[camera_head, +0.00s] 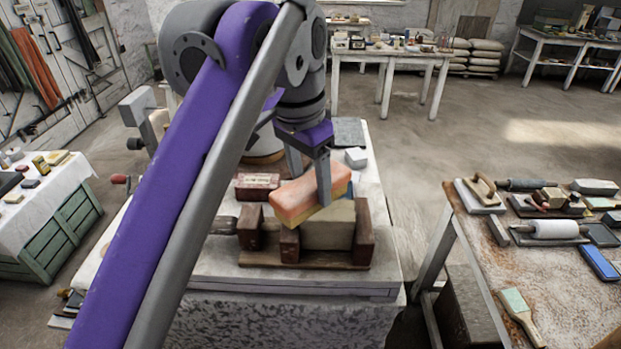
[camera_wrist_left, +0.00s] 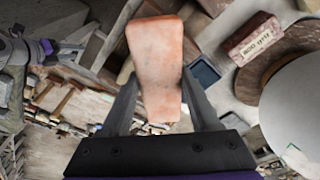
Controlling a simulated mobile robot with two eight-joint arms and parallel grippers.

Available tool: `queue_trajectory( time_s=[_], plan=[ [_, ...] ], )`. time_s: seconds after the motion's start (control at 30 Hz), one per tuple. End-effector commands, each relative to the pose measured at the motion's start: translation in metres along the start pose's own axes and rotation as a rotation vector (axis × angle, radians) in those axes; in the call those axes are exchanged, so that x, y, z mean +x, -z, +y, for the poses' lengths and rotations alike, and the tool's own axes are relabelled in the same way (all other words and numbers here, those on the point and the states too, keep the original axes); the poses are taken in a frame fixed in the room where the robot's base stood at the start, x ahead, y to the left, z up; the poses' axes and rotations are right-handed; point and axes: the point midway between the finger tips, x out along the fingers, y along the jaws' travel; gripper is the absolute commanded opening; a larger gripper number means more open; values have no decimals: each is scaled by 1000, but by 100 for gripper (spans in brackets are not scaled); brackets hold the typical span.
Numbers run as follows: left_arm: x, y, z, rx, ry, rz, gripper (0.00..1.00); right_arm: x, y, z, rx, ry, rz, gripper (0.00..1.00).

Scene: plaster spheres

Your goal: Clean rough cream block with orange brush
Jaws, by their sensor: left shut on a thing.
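The orange brush (camera_head: 297,197) has an orange back and a paler yellow underside. My left gripper (camera_head: 312,182) is shut on it and holds it tilted, right above the cream block. The brush also shows between the two fingers in the left wrist view (camera_wrist_left: 156,65). The rough cream block (camera_head: 328,232) sits between the dark wooden jaws of a clamp (camera_head: 363,238) on the white-topped stand. The brush hides part of the block's top; I cannot tell whether they touch.
A dark red box (camera_head: 257,186) with a label lies behind the clamp, and it also shows in the left wrist view (camera_wrist_left: 252,39). A small white block (camera_head: 356,158) is at the back. A cluttered table (camera_head: 480,235) stands right, a cloth-covered one (camera_head: 62,190) left.

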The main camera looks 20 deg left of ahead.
Motion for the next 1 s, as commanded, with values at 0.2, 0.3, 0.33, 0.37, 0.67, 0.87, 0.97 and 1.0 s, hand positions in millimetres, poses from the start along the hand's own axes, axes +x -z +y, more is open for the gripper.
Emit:
queue_trajectory(
  time_s=[0.2,0.3,0.33,0.37,0.67,0.87,0.97,1.0],
  plan=[
    [2,-1,0,0,0,0,17,0,-1,0,0,0,-1,56],
    [0,-5,0,0,0,0,17,0,0,0,0,0,0,56],
    [0,-7,0,-1,0,0,17,0,0,0,0,0,0,56],
    [-1,-8,0,-1,1,0,17,0,1,0,0,0,1,56],
    [-2,-20,0,-1,0,0,17,0,1,0,0,0,1,56],
    [-1,-22,0,0,0,0,17,0,0,0,0,0,0,56],
    [-1,-21,0,0,0,0,17,0,0,0,0,0,1,56],
    [-1,-20,0,0,0,0,17,0,1,0,0,0,1,56]
  ],
)
